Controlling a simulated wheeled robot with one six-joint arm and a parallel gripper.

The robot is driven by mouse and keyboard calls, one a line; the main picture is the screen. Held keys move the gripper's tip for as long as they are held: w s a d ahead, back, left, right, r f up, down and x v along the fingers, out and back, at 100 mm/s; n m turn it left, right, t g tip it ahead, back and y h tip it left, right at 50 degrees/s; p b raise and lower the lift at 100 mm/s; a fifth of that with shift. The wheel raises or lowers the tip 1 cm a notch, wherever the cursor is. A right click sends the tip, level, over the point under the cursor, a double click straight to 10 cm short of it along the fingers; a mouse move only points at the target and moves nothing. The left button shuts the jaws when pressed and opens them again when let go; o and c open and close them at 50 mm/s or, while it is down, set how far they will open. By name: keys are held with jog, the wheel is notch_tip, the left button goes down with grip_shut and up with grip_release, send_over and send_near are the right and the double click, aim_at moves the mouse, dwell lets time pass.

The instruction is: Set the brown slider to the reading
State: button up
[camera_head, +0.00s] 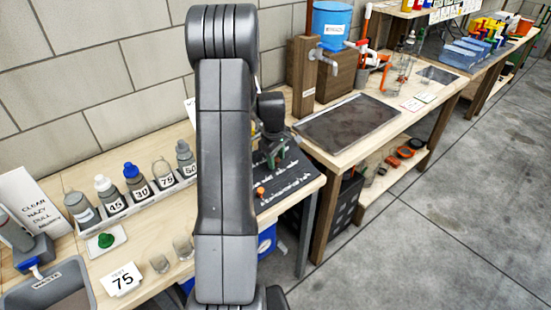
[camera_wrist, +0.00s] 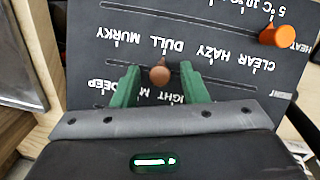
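The brown slider knob (camera_wrist: 159,72) stands on a dark panel (camera_wrist: 215,18) printed with upside-down words in the wrist view. It is near the row CLEAR, HAZY, DULL, MURKY, close to DULL and toward MURKY; its exact mark is hard to tell. My gripper (camera_wrist: 160,78) is open, with a green finger on each side of the knob and visible gaps. In the head view my gripper (camera_head: 275,152) is over the panel (camera_head: 292,190), partly hidden by my arm. A card (camera_head: 122,279) reads TEST 75. A white sign (camera_head: 35,208) lists CLEAR, HAZY, DULL and another word, likely MURKY.
An orange knob (camera_wrist: 276,36) stands on the panel by the word HEAT. Several labelled bottles stand in a rack (camera_head: 140,208) by the wall. Two clear glasses and a grey WASTE bin (camera_head: 85,268) are at the front left. A second bench stands to the right.

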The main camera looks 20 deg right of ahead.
notch_tip(320, 180, up, 14)
jog(key=a+b, duration=0.1)
jog(key=shift+s+f, duration=0.15)
jog(key=shift+s, duration=0.25)
dwell(0.4)
jog(key=f, duration=0.9)
jog(key=d+f+p, duration=0.1)
jog(key=f, duration=0.3)
jog(key=shift+w+f, duration=0.3)
jog(key=shift+a+f, duration=0.1)
jog(key=shift+a, duration=0.2)
jog(key=shift+s, duration=0.15)
